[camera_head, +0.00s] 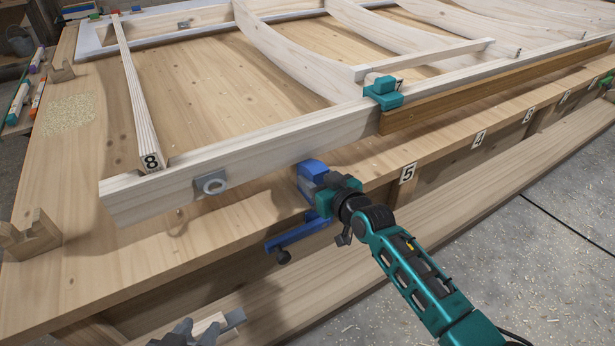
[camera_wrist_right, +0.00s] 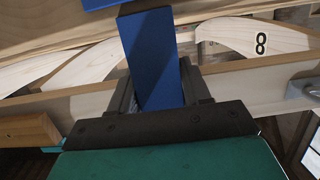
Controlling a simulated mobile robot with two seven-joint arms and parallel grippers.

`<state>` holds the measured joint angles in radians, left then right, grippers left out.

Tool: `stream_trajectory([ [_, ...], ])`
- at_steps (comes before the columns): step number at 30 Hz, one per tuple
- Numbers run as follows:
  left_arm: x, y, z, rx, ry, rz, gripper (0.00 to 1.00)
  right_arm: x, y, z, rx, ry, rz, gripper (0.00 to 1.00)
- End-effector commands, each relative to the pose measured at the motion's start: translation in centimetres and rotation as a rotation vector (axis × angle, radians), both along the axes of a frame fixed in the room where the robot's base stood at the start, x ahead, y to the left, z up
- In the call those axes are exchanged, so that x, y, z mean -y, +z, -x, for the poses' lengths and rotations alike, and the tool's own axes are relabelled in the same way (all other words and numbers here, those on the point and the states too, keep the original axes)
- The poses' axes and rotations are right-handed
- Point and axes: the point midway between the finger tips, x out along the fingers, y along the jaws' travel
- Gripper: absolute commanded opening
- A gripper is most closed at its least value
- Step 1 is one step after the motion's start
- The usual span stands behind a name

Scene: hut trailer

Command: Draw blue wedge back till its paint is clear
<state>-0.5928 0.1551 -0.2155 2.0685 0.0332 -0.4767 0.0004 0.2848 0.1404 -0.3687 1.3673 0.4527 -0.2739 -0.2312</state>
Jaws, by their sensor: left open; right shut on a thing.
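The blue wedge (camera_head: 312,170) is at the table's front edge, close to the lower side of the long pale rail (camera_head: 250,165). My right gripper (camera_head: 325,192) is shut on it. In the right wrist view the blue wedge (camera_wrist_right: 152,60) stands between the dark fingers (camera_wrist_right: 160,95), with another blue part crossing above it. A blue bar (camera_head: 298,235) with a dark knob hangs below the gripper in the head view. Whether the wedge touches the rail is hidden. My left gripper (camera_head: 212,326) is open at the bottom edge, mostly cut off, beside a pale wooden surface.
A teal clamp (camera_head: 383,92) sits on the rail by a brown strip (camera_head: 480,92). A metal ring fitting (camera_head: 211,184) is on the rail's face. A numbered 8 slat (camera_head: 140,100) crosses the frame. A wooden cradle (camera_head: 30,238) stands at left.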

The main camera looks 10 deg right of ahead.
Motion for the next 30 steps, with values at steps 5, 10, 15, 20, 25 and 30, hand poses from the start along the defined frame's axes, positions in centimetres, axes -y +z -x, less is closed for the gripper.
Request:
stream_trajectory([
  [5,0.0,-0.1,0.1,-0.002,0.001,0.001,0.43,0.0,0.0,0.0,0.0,0.0,0.0,0.19],
  [10,0.1,-0.1,0.1,-0.002,0.004,0.004,0.43,0.0,0.0,0.0,-0.001,0.0,0.0,0.1],
  [15,0.1,0.2,0.1,-0.002,0.006,0.007,0.43,0.1,0.0,0.3,-0.001,0.0,0.002,0.1],
  [20,0.1,0.6,0.0,-0.002,0.006,0.007,0.43,0.3,0.0,0.7,-0.002,-0.001,0.002,0.1],
  [25,0.1,1.0,0.0,-0.002,0.006,0.007,0.43,0.5,0.0,1.2,-0.003,-0.001,0.001,0.1],
  [30,0.1,1.4,0.0,-0.003,0.006,0.006,0.43,0.7,0.0,1.7,-0.003,0.0,0.001,0.1],
])
